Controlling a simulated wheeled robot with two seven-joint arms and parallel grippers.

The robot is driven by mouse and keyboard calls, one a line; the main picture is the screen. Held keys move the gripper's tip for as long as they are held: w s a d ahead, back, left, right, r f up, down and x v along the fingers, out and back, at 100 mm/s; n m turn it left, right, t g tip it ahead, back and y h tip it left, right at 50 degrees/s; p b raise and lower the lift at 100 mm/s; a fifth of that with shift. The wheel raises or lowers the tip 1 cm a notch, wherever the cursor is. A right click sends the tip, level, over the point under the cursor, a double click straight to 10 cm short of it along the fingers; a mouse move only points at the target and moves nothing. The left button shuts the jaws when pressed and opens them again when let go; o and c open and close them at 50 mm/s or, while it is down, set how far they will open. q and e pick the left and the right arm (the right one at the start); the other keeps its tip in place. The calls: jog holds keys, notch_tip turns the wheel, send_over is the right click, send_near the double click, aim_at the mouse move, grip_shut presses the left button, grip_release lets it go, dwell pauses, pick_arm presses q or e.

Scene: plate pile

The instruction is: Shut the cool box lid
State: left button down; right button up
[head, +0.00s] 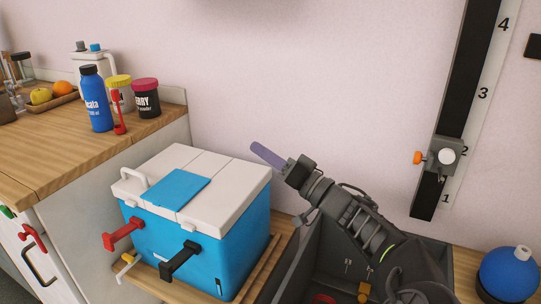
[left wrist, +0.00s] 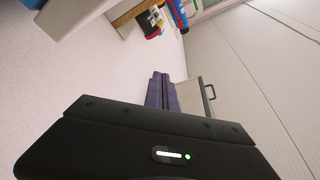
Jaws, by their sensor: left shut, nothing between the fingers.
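The cool box (head: 215,250) has a blue body and stands on a wooden surface at the left of the head view. Its white lid (head: 232,172), with a blue panel and a white handle, lies flat over the body; I see no open gap. My left gripper (head: 267,155) is behind the lid's back right corner, against the wall. Its purple fingers are shut and empty, and appear apart from the lid. In the left wrist view, the closed fingers (left wrist: 160,92) point away, and a white edge, likely the lid (left wrist: 72,14), shows at top left. My right gripper is out of view.
A wooden counter (head: 60,150) with a blue bottle (head: 95,100) and jars stands at the left. A grey open bin (head: 290,262) is right of the cool box. A blue round flask (head: 508,275) and a numbered wall rail (head: 470,100) are at the right.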

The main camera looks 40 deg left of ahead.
pick_arm(q)
jog(key=s+d+f+n+g+b, duration=0.2)
jog(key=s+f+n+g+b, duration=0.3)
jog(key=f+n+b, duration=0.5)
jog(key=shift+s+f+n+b, duration=0.15)
jog(key=shift+s+n+b, duration=0.6)
jog(key=shift+b, duration=0.45)
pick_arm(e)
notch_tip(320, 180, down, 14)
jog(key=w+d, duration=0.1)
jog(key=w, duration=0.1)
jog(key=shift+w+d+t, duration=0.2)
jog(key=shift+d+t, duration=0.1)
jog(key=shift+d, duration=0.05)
pick_arm(q)
jog(key=shift+f, duration=0.1)
jog(key=shift+d+f, duration=0.1)
